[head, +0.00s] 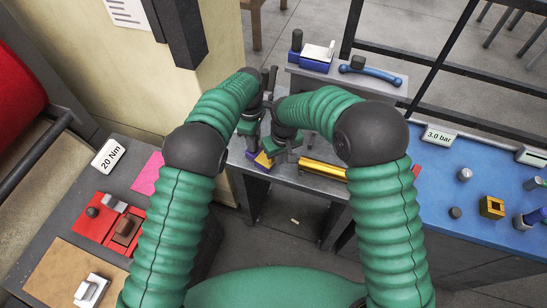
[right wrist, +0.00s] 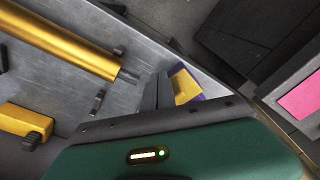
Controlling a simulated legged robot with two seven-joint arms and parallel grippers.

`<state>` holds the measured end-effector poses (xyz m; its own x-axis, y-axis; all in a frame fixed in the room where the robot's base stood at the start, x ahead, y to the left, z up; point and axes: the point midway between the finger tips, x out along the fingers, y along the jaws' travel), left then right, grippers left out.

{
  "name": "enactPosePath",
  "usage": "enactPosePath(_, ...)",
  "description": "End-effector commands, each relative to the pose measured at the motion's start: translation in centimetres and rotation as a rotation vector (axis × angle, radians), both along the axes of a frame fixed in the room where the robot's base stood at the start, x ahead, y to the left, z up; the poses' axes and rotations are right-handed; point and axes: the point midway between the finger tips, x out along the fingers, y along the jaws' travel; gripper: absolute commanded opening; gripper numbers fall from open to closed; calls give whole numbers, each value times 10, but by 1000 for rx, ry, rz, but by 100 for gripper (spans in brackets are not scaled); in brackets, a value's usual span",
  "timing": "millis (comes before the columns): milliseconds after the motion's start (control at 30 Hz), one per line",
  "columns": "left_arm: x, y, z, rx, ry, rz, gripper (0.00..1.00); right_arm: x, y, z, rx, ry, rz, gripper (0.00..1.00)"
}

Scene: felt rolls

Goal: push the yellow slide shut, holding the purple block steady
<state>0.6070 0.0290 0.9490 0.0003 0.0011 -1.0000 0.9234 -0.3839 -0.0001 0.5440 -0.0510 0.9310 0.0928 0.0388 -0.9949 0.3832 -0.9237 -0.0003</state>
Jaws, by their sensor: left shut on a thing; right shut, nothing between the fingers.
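The purple block (head: 251,155) sits on the grey bench in the middle of the head view, partly hidden by my grippers. The yellow slide (head: 264,160) shows on its right side; it also shows in the right wrist view (right wrist: 185,86), with purple edges of the block around it. My left gripper (head: 249,143) comes down from above and is shut on the purple block. My right gripper (head: 270,152) is shut and empty, its fingertips close beside the yellow slide. In the right wrist view its dark fingers (right wrist: 150,94) are just left of the slide. I cannot tell whether they touch.
A gold cylinder (head: 322,169) lies on the bench right of my right gripper. A raised shelf (head: 390,88) behind holds a blue-handled tool (head: 371,71) and a blue-and-white block (head: 317,55). A blue table (head: 447,200) is at right, a grey table with red blocks (head: 96,217) at left.

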Motion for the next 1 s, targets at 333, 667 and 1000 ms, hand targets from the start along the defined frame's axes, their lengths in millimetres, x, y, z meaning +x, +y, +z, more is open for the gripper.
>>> enactPosePath(333, -2, -1, -2, -1, 6, 0, 0, 0, -1, 15, 0, -1, -1, 0)
enactPosePath(667, -2, 0, -2, 0, 5, 0, 0, 0, -1, 33, 0, 0, -1, 0)
enactPosePath(1000, -2, 0, -2, 0, 5, 0, 0, -4, -6, 57, 0, -1, -2, 0)
